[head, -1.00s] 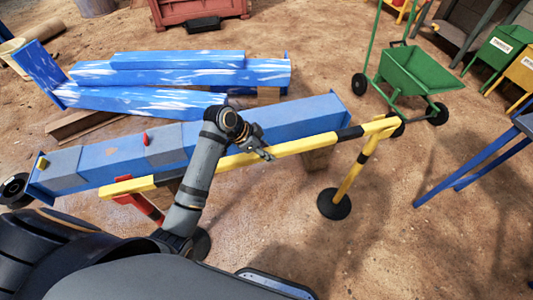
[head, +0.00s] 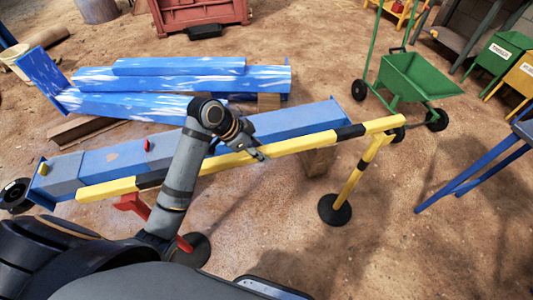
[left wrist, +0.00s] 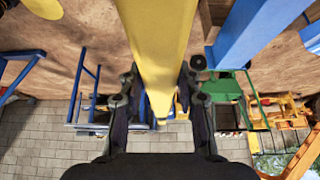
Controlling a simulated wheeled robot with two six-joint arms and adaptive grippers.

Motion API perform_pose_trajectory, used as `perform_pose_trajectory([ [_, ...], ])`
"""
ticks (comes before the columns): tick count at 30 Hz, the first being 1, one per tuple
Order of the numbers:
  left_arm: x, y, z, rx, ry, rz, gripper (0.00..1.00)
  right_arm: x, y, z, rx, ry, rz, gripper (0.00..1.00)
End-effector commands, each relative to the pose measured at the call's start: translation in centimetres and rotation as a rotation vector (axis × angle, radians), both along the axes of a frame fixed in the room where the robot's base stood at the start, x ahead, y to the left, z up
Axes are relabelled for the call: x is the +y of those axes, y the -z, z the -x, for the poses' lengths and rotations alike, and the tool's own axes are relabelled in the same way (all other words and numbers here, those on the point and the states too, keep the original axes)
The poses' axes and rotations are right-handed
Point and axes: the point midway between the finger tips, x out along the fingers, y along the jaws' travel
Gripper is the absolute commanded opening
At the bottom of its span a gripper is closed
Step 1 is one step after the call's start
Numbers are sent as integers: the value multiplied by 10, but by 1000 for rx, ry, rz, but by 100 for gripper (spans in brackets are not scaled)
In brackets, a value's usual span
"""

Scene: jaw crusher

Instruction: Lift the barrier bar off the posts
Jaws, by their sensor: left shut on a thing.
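The barrier bar (head: 300,145) is long and yellow with black bands, and slopes up to the right in the head view. My left gripper (head: 258,153) is shut on it near its middle. In the left wrist view the bar (left wrist: 157,45) runs between the two fingers of the gripper (left wrist: 158,100). The yellow right post (head: 352,182) stands on a round black base below the bar's right end. The red left post (head: 132,204) is below its left part, partly hidden by my arm. The bar looks raised over the posts; exact clearance is unclear. My right gripper is out of view.
A long blue beam (head: 295,121) lies just behind the bar. Blue-and-white beams (head: 180,78) lie farther back. A green wheelbarrow (head: 415,80) stands behind the bar's right end. Blue legs (head: 470,180) stand at the right. Dirt floor at front right is clear.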

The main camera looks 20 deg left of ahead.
Motion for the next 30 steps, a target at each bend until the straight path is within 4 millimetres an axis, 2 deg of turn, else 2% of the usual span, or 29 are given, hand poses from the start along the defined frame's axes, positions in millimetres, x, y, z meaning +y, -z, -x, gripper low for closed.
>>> perform_pose_trajectory([
  [1, 9, -19, 10, -8, 3, -14, 0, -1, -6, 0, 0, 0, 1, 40],
  [2, 13, -28, 17, -7, 3, -14, 0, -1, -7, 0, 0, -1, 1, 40],
  [6, 27, -39, 43, 1, 3, -15, 0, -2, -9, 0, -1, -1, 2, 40],
  [10, 35, -48, 61, 4, 6, -12, 0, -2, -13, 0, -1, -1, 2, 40],
  [17, 45, -59, 79, 5, 7, -9, 0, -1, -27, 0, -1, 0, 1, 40],
  [18, 48, -64, 82, 8, 1, -10, 0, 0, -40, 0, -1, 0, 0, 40],
  [22, 53, -66, 88, 6, -3, -11, 0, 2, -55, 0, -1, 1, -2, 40],
  [30, 55, -67, 95, 2, 1, -1, 0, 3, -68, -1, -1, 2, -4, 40],
])
